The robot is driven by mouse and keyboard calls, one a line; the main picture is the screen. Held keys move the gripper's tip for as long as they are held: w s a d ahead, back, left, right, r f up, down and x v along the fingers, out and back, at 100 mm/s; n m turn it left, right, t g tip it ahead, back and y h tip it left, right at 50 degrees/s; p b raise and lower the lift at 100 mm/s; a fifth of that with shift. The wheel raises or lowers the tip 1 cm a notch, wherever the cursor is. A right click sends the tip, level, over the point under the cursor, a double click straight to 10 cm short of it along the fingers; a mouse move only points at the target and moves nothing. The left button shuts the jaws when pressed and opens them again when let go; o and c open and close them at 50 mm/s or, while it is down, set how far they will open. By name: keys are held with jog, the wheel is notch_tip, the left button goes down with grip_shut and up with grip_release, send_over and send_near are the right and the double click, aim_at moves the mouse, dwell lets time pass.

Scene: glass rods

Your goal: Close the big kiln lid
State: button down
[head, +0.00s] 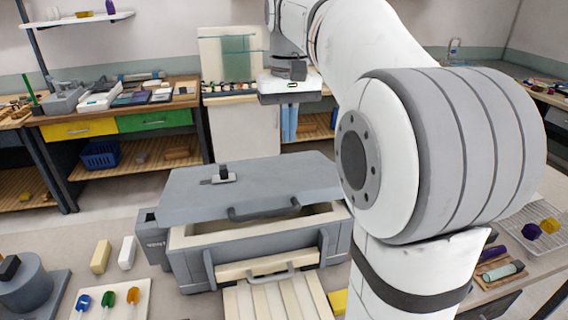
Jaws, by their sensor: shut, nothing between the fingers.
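The big kiln (192,262) is a grey box with a pale rim on the work surface in the middle of the head view. Its flat grey lid (275,180) is partly open, with its front edge raised above the rim and a gap showing the pale interior. A dark bar handle (265,213) runs along the lid's front edge, and a small dark knob on a plate sits on its top. My gripper (290,98) is beyond and above the lid, apart from it. It is shut and empty; its fingertips are hard to make out.
My arm covers the right of the kiln and lid. A slatted pale board (275,300) lies before the kiln. Pale blocks (101,256) and a board of coloured pieces (108,300) lie left. A workbench with drawers (155,120) stands behind.

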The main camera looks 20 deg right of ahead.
jog(key=f, duration=1)
jog(key=shift+s+f, duration=0.1)
jog(key=shift+s, duration=0.3)
jog(key=s+f, duration=0.2)
jog(key=s, duration=0.1)
jog(key=shift+a+f+p, duration=0.15)
jog(key=shift+f+p, duration=0.1)
jog(key=shift+p, duration=0.05)
